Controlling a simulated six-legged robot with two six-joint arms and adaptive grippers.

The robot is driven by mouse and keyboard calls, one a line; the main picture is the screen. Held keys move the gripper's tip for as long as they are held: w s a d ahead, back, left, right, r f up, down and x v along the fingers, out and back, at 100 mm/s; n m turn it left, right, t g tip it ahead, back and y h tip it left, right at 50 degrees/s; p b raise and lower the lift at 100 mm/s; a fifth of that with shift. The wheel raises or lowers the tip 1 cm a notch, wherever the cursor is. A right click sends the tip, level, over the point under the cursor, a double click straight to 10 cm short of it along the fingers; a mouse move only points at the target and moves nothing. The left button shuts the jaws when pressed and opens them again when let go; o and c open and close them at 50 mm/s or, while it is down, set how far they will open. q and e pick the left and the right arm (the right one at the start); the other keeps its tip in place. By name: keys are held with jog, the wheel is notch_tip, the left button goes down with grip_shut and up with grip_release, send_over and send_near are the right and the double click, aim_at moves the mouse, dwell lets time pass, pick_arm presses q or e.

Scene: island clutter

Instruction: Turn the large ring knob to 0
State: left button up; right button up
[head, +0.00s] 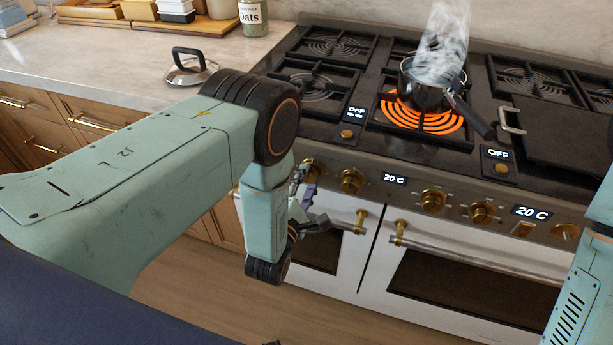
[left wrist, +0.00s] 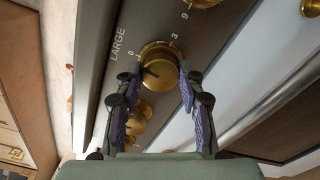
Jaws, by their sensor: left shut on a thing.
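The large ring knob (left wrist: 161,75) is a round brass knob on the front panel, beside the word LARGE. The marks 0 and 3 show around its far rim in the left wrist view. A dark mark shows on the left part of its face; I cannot tell exactly which number it points to. My left gripper (left wrist: 161,66) has one finger on each side of the knob and is shut on it. In the head view, my left gripper (head: 309,190) is at the left end of the panel and partly hides the knob. My right gripper is out of frame.
A smoking pot (head: 424,94) sits on the glowing orange burner (head: 446,127), its handle toward the front. Other brass knobs (head: 433,200) line the panel. Oven handles (head: 450,244) stick out below. A glass lid (head: 190,70) lies on the counter.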

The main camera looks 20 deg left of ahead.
pick_arm(q)
jog(key=shift+a+r+n+p, duration=0.1)
jog(key=shift+n+p, duration=0.2)
jog(key=shift+n, duration=0.6)
jog(key=o, duration=1.2)
jog(key=shift+c, duration=0.2)
jog(key=s, duration=0.7)
jog(key=shift+s, duration=0.25)
jog(key=shift+a, duration=0.1)
